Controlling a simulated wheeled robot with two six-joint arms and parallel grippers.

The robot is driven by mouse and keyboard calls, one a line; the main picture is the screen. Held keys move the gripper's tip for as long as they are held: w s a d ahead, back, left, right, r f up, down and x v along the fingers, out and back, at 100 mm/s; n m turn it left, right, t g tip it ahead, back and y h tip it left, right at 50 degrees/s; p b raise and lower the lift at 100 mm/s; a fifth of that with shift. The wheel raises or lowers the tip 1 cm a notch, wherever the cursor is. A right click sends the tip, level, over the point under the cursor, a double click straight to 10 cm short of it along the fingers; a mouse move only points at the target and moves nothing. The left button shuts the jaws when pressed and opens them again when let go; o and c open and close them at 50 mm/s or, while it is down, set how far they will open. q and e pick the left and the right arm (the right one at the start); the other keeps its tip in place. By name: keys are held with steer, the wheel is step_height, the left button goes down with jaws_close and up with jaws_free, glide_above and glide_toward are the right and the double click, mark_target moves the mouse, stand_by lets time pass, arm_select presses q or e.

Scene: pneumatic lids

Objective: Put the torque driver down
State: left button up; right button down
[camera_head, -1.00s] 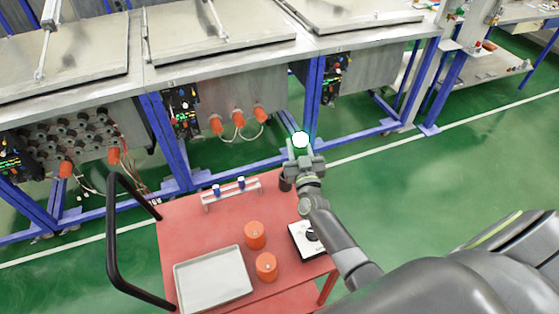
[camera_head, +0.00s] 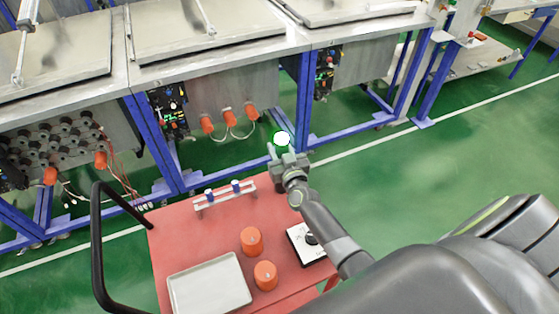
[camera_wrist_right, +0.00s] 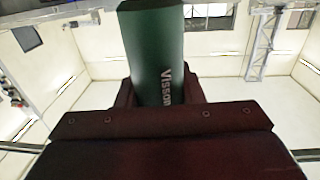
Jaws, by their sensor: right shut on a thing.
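The torque driver (camera_wrist_right: 155,55) is a dark green cylinder with white lettering, upright in the right wrist view between the jaws. In the head view its white round end with a green rim (camera_head: 282,139) shows just beyond my right gripper (camera_head: 284,153). My right gripper is shut on the driver, above the far right corner of the red cart (camera_head: 185,240). The driver's other end is hidden, and I cannot tell whether it touches anything. My left gripper is not in view.
The cart bears a grey tray (camera_head: 172,287), two orange cylinders (camera_head: 251,240) (camera_head: 265,275), a white box with a black knob (camera_head: 297,233) and a small rack (camera_head: 225,197) with blue-and-white pieces. A black handle (camera_head: 97,240) rises at left. Metal benches on blue legs stand behind.

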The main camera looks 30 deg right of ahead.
steer(key=shift+s+f+b, duration=0.1)
steer(key=shift+f+b, duration=0.4)
steer(key=shift+b, duration=0.05)
step_height(320, 180, down, 2)
steer(key=shift+f+b, duration=0.25)
steer(key=shift+b, duration=0.7)
steer(key=c, duration=1)
jaws_free()
steer(key=shift+o, duration=0.2)
steer(key=s+a, duration=0.1)
steer(key=s, duration=0.6)
steer(key=shift+s, duration=0.25)
steer(key=shift+a+f, duration=0.1)
